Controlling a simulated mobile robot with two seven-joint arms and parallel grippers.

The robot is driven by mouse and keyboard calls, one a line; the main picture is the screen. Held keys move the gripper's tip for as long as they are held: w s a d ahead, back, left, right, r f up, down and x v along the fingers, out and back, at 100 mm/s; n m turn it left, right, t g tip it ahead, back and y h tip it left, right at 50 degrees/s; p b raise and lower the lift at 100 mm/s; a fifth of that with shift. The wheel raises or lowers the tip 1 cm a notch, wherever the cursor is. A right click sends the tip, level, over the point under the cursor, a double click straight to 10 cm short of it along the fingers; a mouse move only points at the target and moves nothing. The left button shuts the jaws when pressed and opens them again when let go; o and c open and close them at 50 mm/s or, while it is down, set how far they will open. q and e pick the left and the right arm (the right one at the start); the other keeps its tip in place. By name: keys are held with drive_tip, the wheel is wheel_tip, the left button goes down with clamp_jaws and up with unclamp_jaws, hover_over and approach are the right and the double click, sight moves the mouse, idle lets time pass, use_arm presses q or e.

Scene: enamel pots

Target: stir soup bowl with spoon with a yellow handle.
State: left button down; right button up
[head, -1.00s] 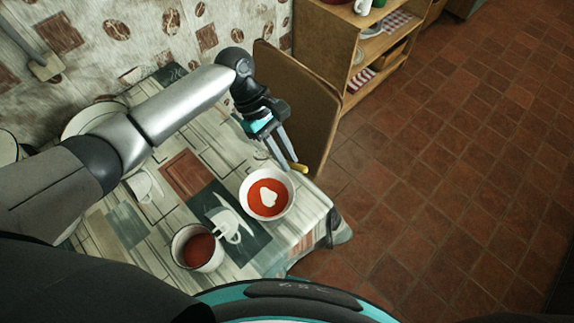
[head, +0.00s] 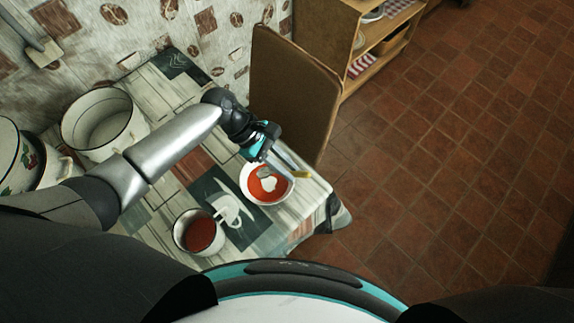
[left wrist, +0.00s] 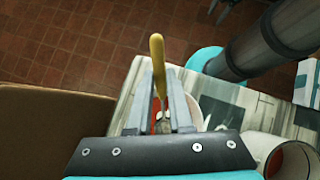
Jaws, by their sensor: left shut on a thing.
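The soup bowl (head: 247,190) is white with red soup and a pale patch in it, near the right end of the table. My left gripper (head: 291,172) is above the bowl, its fingers crossing over the soup in the head view. It is shut on the spoon with a yellow handle (left wrist: 156,50), which stands up between the two fingers (left wrist: 163,90) in the left wrist view.
A mug of red-brown liquid (head: 199,232) stands left of the bowl. A white enamel pot (head: 101,122) and another pot (head: 14,160) stand at the table's left. A brown board (head: 295,95) stands upright behind the bowl. Wooden shelves (head: 345,45) are beyond it.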

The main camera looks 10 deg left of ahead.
use_arm(q)
drive_tip(key=shift+f+b, duration=1.2)
drive_tip(key=shift+b, duration=0.1)
drive_tip(key=b, duration=0.2)
hover_over(287, 189)
drive_tip(key=shift+s+f, duration=0.15)
drive_tip(key=shift+f, duration=2)
